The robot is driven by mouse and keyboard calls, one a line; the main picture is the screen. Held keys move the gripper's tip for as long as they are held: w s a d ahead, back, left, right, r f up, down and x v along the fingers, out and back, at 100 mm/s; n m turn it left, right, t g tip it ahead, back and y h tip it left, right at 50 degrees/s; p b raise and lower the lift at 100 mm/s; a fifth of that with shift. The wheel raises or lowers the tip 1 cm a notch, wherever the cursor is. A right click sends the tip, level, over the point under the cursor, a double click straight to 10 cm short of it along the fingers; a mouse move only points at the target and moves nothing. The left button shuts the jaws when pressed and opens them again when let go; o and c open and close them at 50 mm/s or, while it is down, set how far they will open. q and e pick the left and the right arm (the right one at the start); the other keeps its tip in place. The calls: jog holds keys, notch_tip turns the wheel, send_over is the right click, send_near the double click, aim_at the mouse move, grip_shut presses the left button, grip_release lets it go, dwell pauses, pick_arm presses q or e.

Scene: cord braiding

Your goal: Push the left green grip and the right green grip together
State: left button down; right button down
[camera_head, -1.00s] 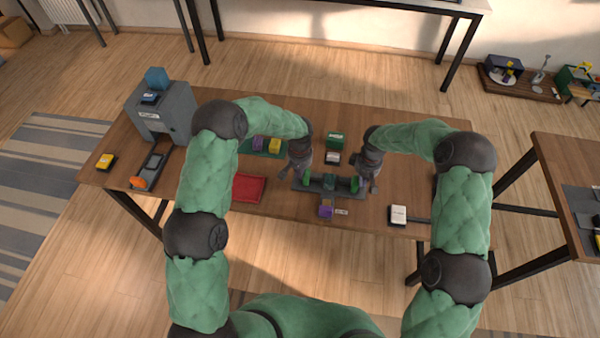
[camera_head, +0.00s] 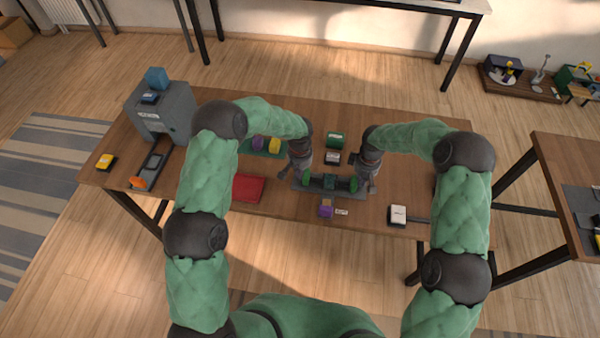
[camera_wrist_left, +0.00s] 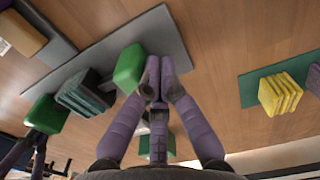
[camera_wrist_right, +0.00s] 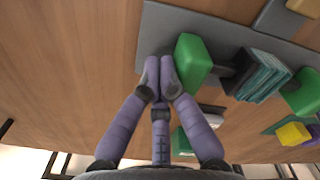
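The left green grip (camera_head: 306,180) and the right green grip (camera_head: 353,184) stand apart on a grey rail (camera_head: 318,189), with a dark ridged block (camera_head: 330,181) between them. My left gripper (camera_wrist_left: 157,78) has its fingertips together and empty, close against the outer side of the left grip (camera_wrist_left: 130,68). My right gripper (camera_wrist_right: 161,78) also has its fingertips together, close beside the outer side of the right grip (camera_wrist_right: 193,62). Gaps show between the grips and the ridged block (camera_wrist_right: 262,75). I cannot tell whether either gripper touches its grip.
A red tray (camera_head: 248,188) lies left of the rail. A white-topped box (camera_head: 398,215) is at the right. A green mat (camera_wrist_left: 250,88) holds a yellow block (camera_wrist_left: 280,94).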

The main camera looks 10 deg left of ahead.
jog(key=shift+d, duration=0.2)
jog(key=shift+d+r, duration=0.1)
jog(key=shift+r, duration=0.1)
notch_tip(320, 180, up, 7)
jog(key=shift+d+f, duration=0.15)
jog(key=shift+f, duration=0.05)
pick_arm(q)
jog(key=shift+a, duration=0.2)
